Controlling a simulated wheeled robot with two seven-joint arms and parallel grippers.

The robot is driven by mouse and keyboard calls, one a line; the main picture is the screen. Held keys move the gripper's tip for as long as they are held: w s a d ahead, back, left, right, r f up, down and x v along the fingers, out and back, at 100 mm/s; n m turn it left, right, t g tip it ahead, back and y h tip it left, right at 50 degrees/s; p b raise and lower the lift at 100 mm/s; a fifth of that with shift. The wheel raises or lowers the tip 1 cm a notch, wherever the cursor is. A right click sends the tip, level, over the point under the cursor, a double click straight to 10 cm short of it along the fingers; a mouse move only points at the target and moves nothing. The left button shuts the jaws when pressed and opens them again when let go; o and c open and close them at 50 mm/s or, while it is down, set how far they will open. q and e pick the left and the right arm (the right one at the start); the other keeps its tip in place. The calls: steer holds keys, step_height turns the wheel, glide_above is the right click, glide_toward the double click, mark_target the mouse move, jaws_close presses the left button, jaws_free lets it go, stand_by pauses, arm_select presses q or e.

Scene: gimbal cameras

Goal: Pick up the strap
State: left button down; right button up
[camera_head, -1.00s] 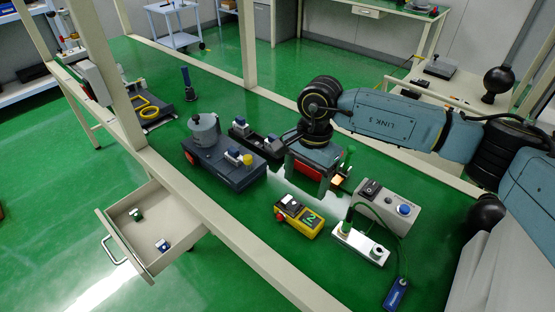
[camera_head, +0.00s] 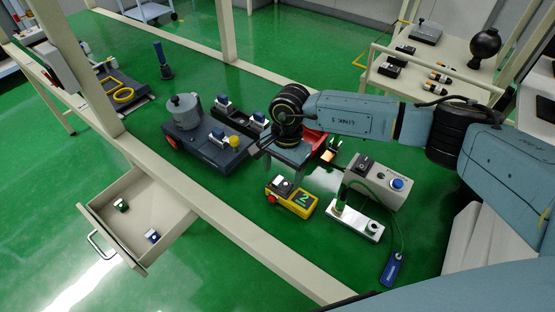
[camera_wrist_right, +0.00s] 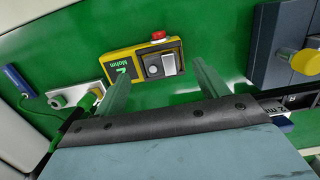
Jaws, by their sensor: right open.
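A thin green cord runs from a silver terminal block (camera_head: 357,222) to a blue tag (camera_head: 391,269) on the green bench top. It is the most strap-like thing in view, though I cannot be sure it is the strap. The blue tag also shows at the left of the right wrist view (camera_wrist_right: 18,80). My right gripper (camera_head: 284,172) is open and empty, pointing down behind a yellow tester (camera_head: 292,197). In the right wrist view its two fingers (camera_wrist_right: 160,82) stand apart on either side of the tester's lower edge. My left gripper is out of view.
A grey switch box (camera_head: 378,183) stands behind the terminal block. A dark blue unit (camera_head: 205,148) with a grey weight sits left of the gripper. An open drawer (camera_head: 137,222) juts out at the front left. Frame posts and a rail cross the bench.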

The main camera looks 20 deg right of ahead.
mark_target(281, 184)
step_height(281, 184, down, 3)
steer(key=shift+s+a+f, duration=0.1)
steer(key=shift+a+f, duration=0.05)
steer(key=shift+f, duration=0.05)
steer(key=shift+c, duration=0.3)
jaws_close()
